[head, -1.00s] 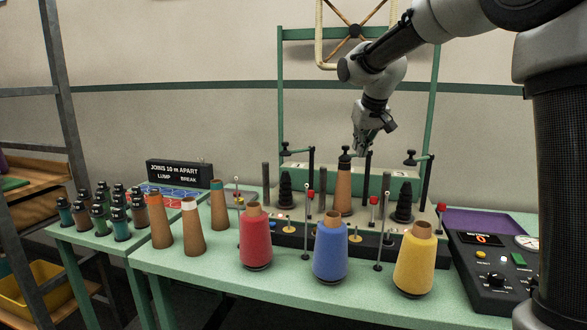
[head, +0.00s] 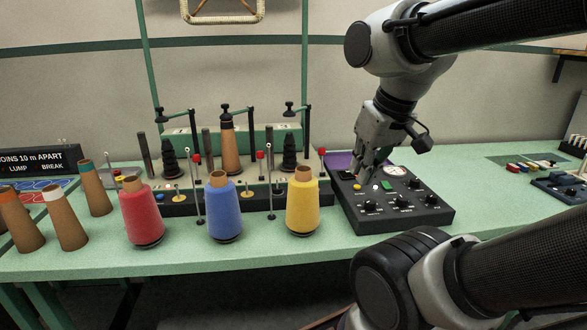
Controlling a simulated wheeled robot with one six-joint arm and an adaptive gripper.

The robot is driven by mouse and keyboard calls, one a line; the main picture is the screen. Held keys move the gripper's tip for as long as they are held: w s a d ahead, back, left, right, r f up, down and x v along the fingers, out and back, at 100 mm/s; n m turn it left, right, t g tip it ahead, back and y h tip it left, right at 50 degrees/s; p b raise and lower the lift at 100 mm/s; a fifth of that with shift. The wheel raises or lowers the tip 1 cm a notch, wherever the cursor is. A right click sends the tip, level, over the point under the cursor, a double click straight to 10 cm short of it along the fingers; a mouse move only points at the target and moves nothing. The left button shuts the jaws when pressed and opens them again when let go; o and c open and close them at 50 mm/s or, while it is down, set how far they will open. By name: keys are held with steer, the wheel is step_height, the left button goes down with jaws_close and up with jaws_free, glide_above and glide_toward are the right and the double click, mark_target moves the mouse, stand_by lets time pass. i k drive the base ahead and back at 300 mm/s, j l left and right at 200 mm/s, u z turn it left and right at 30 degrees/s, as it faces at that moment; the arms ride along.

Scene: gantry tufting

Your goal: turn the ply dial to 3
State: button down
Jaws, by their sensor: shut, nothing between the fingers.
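The black control box (head: 415,216) stands on the green table, right of the yarn cones. Its sloped top carries a row of black knobs (head: 401,202) along the front, with white marks around them. The marks are too small to read, so I cannot tell which knob is the ply dial or where it points. A white round gauge (head: 396,170), a yellow button (head: 357,187) and a green button (head: 387,186) sit behind the knobs. My gripper (head: 367,182) is shut and empty, pointing down over the left rear of the box and partly hiding its display.
Red (head: 141,216), blue (head: 225,212) and yellow (head: 302,207) yarn cones stand left of the box. A creel with posts and a bare brown cone (head: 230,150) is behind them. A purple tray (head: 340,160) lies behind the box.

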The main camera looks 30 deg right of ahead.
mark_target(432, 198)
steer(key=z, duration=1.4)
